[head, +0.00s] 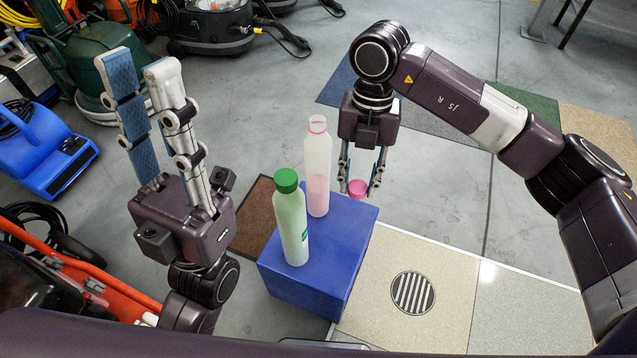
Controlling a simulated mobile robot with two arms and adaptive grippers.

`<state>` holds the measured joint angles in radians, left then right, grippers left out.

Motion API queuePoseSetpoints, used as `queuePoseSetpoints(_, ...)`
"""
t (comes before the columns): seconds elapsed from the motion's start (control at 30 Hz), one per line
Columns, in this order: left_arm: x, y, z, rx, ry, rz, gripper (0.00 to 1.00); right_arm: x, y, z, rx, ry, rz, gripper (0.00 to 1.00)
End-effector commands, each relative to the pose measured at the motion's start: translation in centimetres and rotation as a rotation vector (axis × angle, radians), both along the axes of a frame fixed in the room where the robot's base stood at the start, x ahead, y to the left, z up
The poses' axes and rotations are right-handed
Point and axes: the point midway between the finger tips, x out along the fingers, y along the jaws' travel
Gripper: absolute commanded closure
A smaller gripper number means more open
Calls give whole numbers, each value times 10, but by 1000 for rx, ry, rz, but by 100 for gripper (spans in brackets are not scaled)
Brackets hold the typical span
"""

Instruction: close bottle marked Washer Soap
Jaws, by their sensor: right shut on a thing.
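A translucent bottle with pink liquid (318,185) stands upright on a blue box (335,245), its mouth open and uncapped. A pale green bottle with a green cap (292,225) stands upright in front of it to the left. Its label is too small to read, and I see no readable name on the pink bottle. My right gripper (358,187) points down and is shut on a pink cap (357,188), to the right of the pink bottle and lower than its mouth in the picture. My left gripper (140,65) is open and empty, fingers up, well left of the bottles.
A blue blower (45,150), a green machine (100,65) and an orange-framed machine (80,270) stand at the left. A dark vacuum cleaner (210,28) stands at the back. Floor pads and a round grate (412,293) lie right of the box, with clear floor beyond.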

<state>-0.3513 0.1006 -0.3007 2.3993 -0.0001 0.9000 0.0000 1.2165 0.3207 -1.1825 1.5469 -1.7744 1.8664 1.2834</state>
Motion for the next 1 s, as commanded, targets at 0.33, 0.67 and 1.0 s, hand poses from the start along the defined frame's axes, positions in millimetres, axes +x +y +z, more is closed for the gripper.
queuePoseSetpoints(0.33, 0, 0, 0, 0, -1, 1, 74, -2, -38, 18, 0, -2, 832, 79)
queuePoseSetpoints(0.67, 0, 0, 1, 0, -2, 1, 74, -7, -75, 35, -2, -2, 1654, 79)
queuePoseSetpoints(1.0, 0, 0, 1, -1, -3, 1, 74, -14, -111, 50, 0, -1, 2435, 79)
